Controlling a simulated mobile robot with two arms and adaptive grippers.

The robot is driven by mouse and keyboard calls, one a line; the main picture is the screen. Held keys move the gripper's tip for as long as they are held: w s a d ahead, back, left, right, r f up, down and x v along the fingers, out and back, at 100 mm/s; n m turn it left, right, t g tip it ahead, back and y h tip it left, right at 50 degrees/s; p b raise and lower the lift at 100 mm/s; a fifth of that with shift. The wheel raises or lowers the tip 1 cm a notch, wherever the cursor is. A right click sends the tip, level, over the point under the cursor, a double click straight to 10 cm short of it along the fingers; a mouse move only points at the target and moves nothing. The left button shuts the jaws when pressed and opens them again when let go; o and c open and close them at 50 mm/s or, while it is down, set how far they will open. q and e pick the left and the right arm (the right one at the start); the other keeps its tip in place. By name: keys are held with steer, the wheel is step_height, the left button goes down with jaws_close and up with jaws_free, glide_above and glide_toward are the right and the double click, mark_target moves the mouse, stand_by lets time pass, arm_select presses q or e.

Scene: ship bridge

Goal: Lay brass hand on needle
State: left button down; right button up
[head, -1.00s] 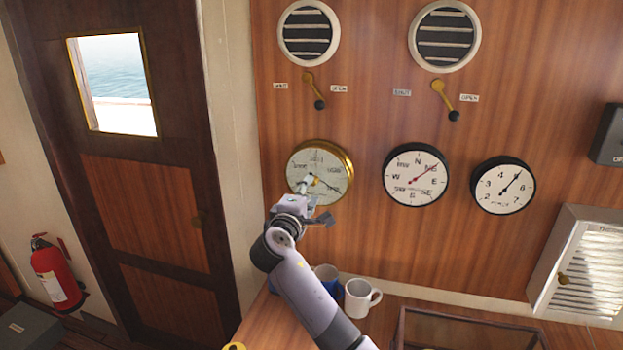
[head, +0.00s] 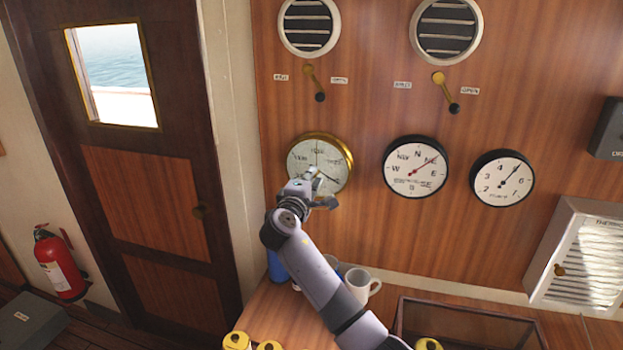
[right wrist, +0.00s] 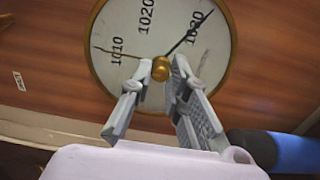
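The barometer (head: 334,157) is a brass-rimmed white dial on the wood wall. It also fills the top of the right wrist view (right wrist: 217,55). Its black needle (right wrist: 189,33) points up and right toward the 1030 mark. The thin brass hand (right wrist: 118,51) points left, near 1010, well apart from the needle. A round brass knob (right wrist: 161,69) sits at the dial's centre. My right gripper (head: 321,190) is at the dial's lower part. Its fingertips (right wrist: 162,71) stand close on either side of the knob; whether they grip it is unclear. My left gripper is out of view.
A compass-lettered dial (head: 415,168) and a numbered dial (head: 502,178) hang to the right. Mugs, one white (head: 357,285), and a blue object (head: 277,265) stand on the wooden counter (head: 270,310) below my arm. A glass-topped case (head: 470,325) is at the right.

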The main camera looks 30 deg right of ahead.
steer(key=shift+f, duration=0.1)
jaws_close()
steer(key=shift+f+m+b, duration=0.1)
steer(key=shift+m+b, duration=11.8)
steer(key=shift+b, duration=0.65)
